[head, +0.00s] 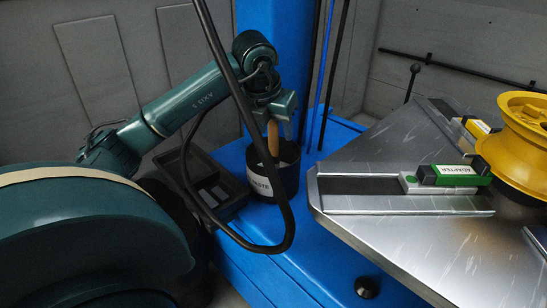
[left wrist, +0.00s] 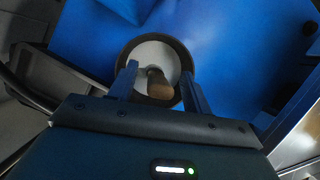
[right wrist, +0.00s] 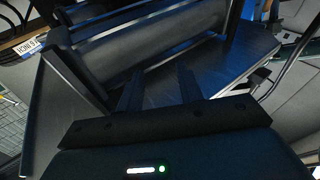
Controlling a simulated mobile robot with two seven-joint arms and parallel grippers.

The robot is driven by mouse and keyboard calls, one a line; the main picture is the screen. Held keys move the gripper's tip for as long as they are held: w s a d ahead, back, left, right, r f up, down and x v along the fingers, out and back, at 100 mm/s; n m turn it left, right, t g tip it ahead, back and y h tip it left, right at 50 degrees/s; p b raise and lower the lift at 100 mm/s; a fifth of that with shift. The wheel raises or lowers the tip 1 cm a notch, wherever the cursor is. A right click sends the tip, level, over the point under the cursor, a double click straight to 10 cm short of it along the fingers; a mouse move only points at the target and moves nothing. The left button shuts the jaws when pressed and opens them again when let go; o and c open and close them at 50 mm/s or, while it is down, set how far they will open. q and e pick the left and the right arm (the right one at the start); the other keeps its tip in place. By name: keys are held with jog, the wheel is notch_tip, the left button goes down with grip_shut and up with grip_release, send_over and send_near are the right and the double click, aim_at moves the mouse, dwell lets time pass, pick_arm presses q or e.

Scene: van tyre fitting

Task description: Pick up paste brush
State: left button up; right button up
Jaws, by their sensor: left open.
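The paste brush (head: 273,138) stands in a dark paste pot (head: 288,180) with a white label, its wooden handle pointing up. In the left wrist view the brush handle (left wrist: 160,86) shows end-on inside the round pot (left wrist: 181,50). My left gripper (head: 274,108) is above the pot, at the top of the handle. In the left wrist view its fingers (left wrist: 158,74) are apart, one on each side of the handle, with gaps showing. The brush's lower end is hidden in the pot. My right gripper (right wrist: 160,75) is open and empty, away from the brush.
A dark tray (head: 215,190) lies left of the pot on the blue machine base (head: 290,255). A black hose (head: 285,225) loops in front of the pot.

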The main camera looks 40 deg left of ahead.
pick_arm(q)
jog(key=shift+w+a+f, duration=0.1)
jog(key=shift+w+f, duration=0.1)
jog(key=shift+f, duration=0.4)
jog(key=shift+r, duration=0.1)
grip_shut()
